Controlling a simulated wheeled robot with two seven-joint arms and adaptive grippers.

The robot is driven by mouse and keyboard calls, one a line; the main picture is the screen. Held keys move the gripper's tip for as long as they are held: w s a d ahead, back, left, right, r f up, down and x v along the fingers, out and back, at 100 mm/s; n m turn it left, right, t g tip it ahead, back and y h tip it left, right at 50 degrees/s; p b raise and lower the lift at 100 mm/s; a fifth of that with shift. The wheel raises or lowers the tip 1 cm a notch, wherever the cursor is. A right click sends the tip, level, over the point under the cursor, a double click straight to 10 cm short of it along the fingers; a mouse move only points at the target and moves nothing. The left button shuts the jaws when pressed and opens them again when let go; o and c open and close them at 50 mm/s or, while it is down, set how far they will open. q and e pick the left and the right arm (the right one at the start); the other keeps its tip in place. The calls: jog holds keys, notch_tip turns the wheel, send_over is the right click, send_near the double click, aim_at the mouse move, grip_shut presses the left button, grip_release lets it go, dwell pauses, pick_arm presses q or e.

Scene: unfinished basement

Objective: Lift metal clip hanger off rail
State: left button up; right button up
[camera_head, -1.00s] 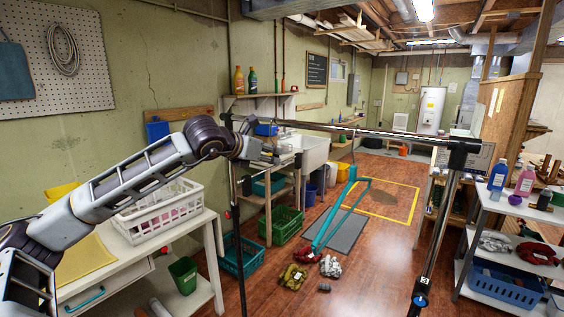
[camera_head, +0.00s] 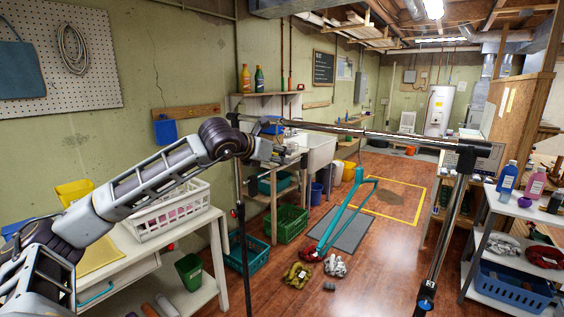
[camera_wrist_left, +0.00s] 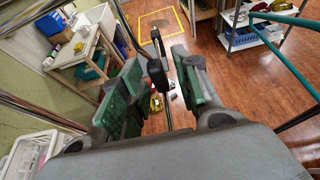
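In the left wrist view, the fingers of this gripper (camera_wrist_left: 160,88) stand apart with green pads. A black fitting (camera_wrist_left: 155,72) and a thin dark bar show in the gap; I cannot tell whether they touch the pads. My right gripper is out of view.
A white table with a white basket (camera_head: 165,213) stands at the left. Green crates (camera_head: 287,224) are under the sink bench. A shelf unit with bottles (camera_head: 507,178) and a blue basket (camera_head: 510,288) is at the right. Wood floor beyond the rail is partly clear.

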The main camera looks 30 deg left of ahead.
pick_arm(q)
jog(key=shift+w+f, duration=0.1)
jog(key=shift+w, duration=0.1)
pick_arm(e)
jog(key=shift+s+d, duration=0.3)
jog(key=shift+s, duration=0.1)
pick_arm(q)
jog(key=shift+w, duration=0.1)
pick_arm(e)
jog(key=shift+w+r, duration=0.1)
pick_arm(q)
jog(key=shift+w+f+p, duration=0.1)
jog(key=shift+w+p, duration=0.25)
jog(key=shift+p, duration=0.05)
jog(key=shift+w+f+p, duration=0.15)
jog(key=shift+w+p, duration=0.2)
jog(key=shift+w, duration=0.25)
jog(key=shift+p+x, duration=0.4)
jog(key=shift+x, duration=0.65)
jog(key=shift+w+f, duration=0.2)
jog(key=shift+w, duration=0.2)
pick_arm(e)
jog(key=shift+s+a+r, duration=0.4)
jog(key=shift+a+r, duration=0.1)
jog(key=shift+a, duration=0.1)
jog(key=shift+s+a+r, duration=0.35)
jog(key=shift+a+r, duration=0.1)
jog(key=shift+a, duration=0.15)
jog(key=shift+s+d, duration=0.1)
